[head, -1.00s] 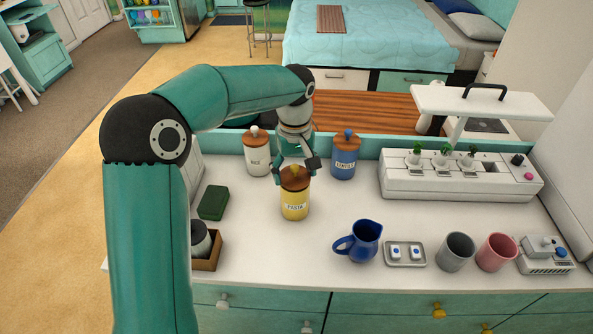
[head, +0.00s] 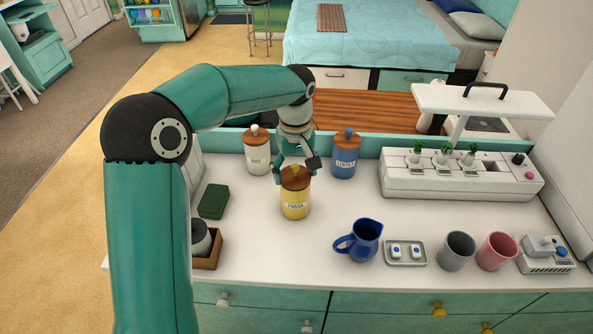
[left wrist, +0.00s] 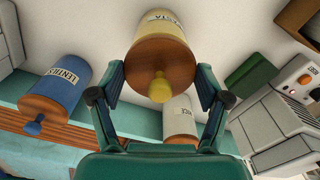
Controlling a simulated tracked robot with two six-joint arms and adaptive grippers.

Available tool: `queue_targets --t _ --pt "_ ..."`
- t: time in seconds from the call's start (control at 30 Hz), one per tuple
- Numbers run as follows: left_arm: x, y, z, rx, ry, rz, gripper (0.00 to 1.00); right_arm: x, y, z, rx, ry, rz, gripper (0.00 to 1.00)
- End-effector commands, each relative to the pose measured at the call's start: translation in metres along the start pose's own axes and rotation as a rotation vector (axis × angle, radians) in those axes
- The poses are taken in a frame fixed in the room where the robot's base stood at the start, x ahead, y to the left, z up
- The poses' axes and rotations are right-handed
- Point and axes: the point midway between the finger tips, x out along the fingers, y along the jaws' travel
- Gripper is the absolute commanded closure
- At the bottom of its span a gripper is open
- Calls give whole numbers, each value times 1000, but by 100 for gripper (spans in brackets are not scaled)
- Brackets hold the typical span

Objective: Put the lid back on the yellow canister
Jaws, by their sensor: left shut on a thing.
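The yellow canister (head: 295,207), labelled PASTA, stands upright on the white counter. Its brown wooden lid (head: 295,180) with a yellow knob sits on its top, level as far as I can see. My left gripper (head: 297,167) comes down from above and is shut on the lid. In the left wrist view my left gripper (left wrist: 162,80) has a finger on each side of the lid (left wrist: 150,62), with the yellow knob between them. The yellow canister (left wrist: 163,28) lies straight beyond the lid there. The seam between lid and canister is hard to make out. My right gripper is not in view.
A white RICE canister (head: 257,155) and a blue LENTILS canister (head: 344,158) stand behind on either side. A blue jug (head: 364,241), a grey mug (head: 457,251) and a pink mug (head: 496,252) are to the right. A green box (head: 213,202) lies left.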

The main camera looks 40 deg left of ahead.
Motion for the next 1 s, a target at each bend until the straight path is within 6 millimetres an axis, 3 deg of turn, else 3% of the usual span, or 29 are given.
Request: queue_targets --t 0.47,0.5,0.6,1.0 --pt "0 0 0 0 0 0 56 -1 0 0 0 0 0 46" --pt "0 0 0 0 0 0 19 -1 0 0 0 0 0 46" --pt "0 0 0 0 0 0 2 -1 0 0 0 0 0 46" --pt "0 0 0 0 0 0 0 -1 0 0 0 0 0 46"
